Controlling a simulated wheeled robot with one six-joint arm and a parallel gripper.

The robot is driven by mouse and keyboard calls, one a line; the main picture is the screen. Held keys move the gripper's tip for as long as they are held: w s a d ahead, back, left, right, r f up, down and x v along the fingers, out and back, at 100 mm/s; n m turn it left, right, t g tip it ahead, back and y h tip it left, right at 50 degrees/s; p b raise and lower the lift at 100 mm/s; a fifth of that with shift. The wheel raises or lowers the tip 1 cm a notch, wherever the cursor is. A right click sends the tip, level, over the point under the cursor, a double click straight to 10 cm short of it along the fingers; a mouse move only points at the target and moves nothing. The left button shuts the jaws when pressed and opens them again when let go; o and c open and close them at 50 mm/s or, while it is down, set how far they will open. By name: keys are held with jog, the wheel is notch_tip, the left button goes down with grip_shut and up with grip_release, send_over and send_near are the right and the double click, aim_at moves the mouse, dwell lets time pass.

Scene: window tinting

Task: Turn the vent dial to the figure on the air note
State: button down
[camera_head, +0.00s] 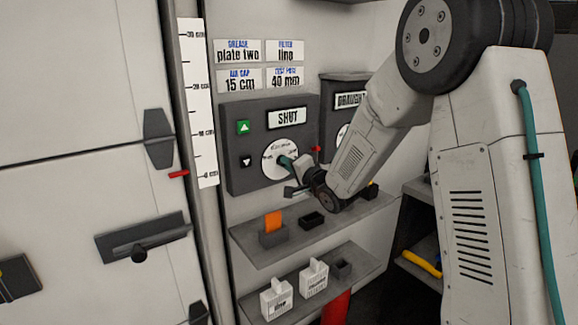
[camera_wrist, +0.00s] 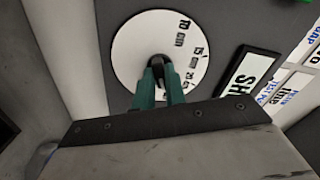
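The vent dial (camera_head: 280,159) is a white disc on a dark grey box (camera_head: 243,185). In the wrist view the dial (camera_wrist: 130,60) shows 10 cm, 15 cm and 20 cm along its right side, with a black knob (camera_wrist: 158,61) at its centre. My gripper (camera_wrist: 159,77) is at the knob, its teal fingers close together on either side of it and seemingly shut on it. In the head view my gripper (camera_head: 287,162) partly covers the dial. The air note (camera_head: 240,80) above the box reads 15 cm. The dial's pointer is hidden.
A SHUT sign (camera_head: 288,118), a green up button (camera_head: 243,127) and a black down button (camera_head: 246,161) are on the box. A second box (camera_head: 345,87) is partly behind my arm. Shelves (camera_head: 262,260) with small holders lie below. A ruler strip (camera_head: 198,100) stands left.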

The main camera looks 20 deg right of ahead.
jog(key=shift+n, duration=8.9)
jog(key=c, duration=1.4)
grip_release()
jog(key=shift+c, duration=0.2)
